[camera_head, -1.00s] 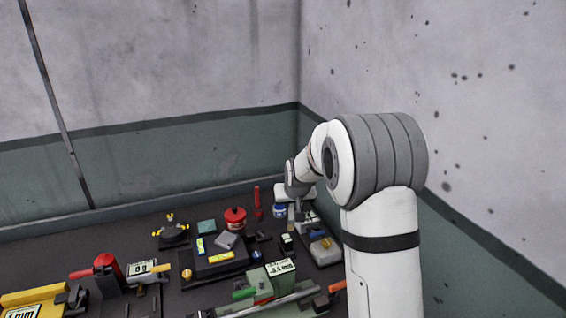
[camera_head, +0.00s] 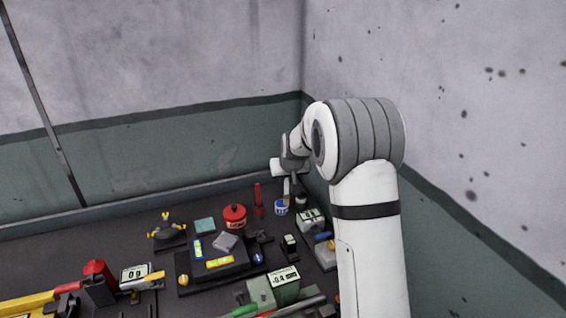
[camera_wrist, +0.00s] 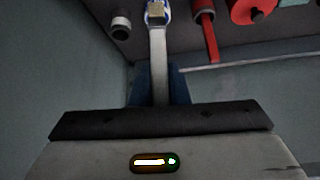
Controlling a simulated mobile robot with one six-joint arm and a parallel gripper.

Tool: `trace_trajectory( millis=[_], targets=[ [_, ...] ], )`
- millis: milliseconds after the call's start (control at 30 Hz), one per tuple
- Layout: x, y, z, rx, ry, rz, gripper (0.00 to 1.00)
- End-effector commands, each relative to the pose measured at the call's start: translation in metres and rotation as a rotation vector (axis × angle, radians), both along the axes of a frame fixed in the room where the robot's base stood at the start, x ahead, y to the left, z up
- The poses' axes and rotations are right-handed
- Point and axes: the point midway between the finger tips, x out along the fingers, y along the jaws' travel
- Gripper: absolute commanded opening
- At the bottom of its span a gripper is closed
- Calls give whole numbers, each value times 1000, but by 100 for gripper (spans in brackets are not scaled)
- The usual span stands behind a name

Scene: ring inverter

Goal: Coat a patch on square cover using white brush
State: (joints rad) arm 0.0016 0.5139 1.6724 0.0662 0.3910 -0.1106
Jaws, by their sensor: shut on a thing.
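My gripper (camera_head: 290,180) is shut on the white brush (camera_wrist: 157,65), at the back right of the bench. The brush's pale handle runs away from the jaws in the wrist view, with its tan tip (camera_wrist: 156,13) over or at the white-and-blue pot (camera_head: 281,208). Contact between tip and pot cannot be told. A flat teal square (camera_head: 205,225) lies left of the red can. A grey square piece (camera_head: 225,242) lies tilted on a black block. I cannot tell which one is the square cover.
A red can (camera_head: 234,216) and an upright red tool (camera_head: 258,198) stand left of the pot. A small dark-and-white cylinder (camera_head: 301,200) and a boxed meter (camera_head: 311,220) stand to its right. The front of the bench is crowded; walls close the back and right.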

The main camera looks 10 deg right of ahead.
Motion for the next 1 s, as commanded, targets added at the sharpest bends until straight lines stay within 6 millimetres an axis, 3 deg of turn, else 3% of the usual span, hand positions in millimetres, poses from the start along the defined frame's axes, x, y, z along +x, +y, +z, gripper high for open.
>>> trace_trajectory(
  millis=[200, 400, 667, 1000],
  targets=[
    [55, -2, 2, 1, 1, 79, 0],
    [82, -2, 1, 4, -3, 132, 0],
    [87, -2, -6, 6, -4, 146, 0],
    [87, -2, -39, 5, -2, 145, 0]
  ],
)
